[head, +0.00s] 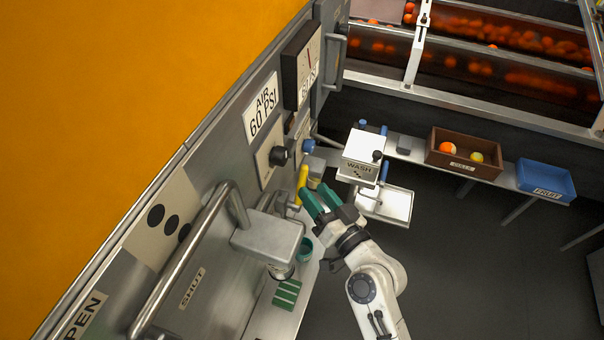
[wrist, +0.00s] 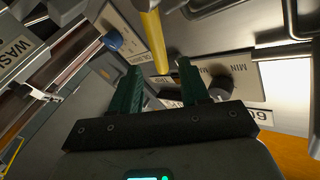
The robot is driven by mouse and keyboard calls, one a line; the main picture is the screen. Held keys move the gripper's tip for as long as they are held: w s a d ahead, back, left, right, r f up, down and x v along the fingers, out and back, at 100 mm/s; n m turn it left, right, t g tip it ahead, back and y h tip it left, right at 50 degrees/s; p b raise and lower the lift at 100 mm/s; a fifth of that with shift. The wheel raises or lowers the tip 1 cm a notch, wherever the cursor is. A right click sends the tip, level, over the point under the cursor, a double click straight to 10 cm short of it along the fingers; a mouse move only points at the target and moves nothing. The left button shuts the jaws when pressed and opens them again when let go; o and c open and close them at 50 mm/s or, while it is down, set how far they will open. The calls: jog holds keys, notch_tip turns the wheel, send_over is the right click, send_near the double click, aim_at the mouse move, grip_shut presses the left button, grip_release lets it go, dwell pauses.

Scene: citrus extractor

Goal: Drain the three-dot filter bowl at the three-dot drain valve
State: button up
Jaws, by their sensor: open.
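A plate with three black dots (head: 172,222) is on the machine's metal panel at left. Right of it a grey housing (head: 268,237) sticks out, with a small bowl-like part (head: 281,271) below, mostly hidden; I cannot tell whether it is the filter bowl. A yellow handle (head: 302,178) stands by the panel. My gripper (head: 314,198) is open, its green fingers close to this handle. In the wrist view the handle (wrist: 153,40) lines up with the gap between the fingertips (wrist: 159,68); nothing is gripped. I cannot pick out the drain valve surely.
A bent metal pipe handle (head: 185,258) sticks out at left, near the SHUT label (head: 192,288). Below are a teal cup (head: 305,252) and a green striped block (head: 287,293). The WASH box (head: 361,157), a brown crate (head: 463,164) and a blue bin (head: 545,180) stand right.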

aim_at(305, 181)
jog(key=p+x, duration=0.1)
jog(key=x, duration=0.5)
grip_shut()
dwell(0.4)
